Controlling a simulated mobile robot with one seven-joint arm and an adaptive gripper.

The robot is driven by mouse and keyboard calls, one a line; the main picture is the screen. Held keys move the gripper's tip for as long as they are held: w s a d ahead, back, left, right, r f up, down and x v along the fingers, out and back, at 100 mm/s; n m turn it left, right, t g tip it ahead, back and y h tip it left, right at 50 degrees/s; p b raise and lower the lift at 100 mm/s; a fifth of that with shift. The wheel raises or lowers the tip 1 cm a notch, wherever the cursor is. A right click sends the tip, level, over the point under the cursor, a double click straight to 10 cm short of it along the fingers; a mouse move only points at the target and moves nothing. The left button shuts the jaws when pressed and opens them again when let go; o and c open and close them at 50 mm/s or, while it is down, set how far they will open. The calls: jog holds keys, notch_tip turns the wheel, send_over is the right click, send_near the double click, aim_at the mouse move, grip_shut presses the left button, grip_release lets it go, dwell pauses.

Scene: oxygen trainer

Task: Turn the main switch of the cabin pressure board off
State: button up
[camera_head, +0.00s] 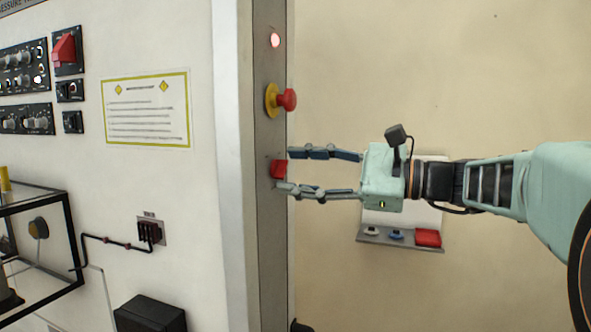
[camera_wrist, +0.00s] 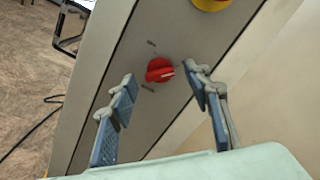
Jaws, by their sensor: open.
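A red rotary switch (camera_head: 278,169) sits on the narrow grey side panel, below the yellow and red emergency button (camera_head: 281,98). In the wrist view the red switch (camera_wrist: 160,70) shows a round knob with a raised grip and a pale pointer mark, aimed to the right of the picture. My gripper (camera_head: 282,170) is open, one finger above and one below the switch in the head view. In the wrist view my gripper's fingertips (camera_wrist: 160,72) stand on either side of the knob. I cannot tell whether they touch it.
The white board to the left holds a red rocker switch (camera_head: 66,48) and a notice (camera_head: 146,109). A whiteboard ledge (camera_head: 400,240) with markers and a red eraser hangs behind my arm.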

jog(key=shift+w+a, duration=0.15)
jog(key=shift+a, duration=0.25)
jog(key=shift+c, duration=0.4)
jog(key=c, duration=1.1)
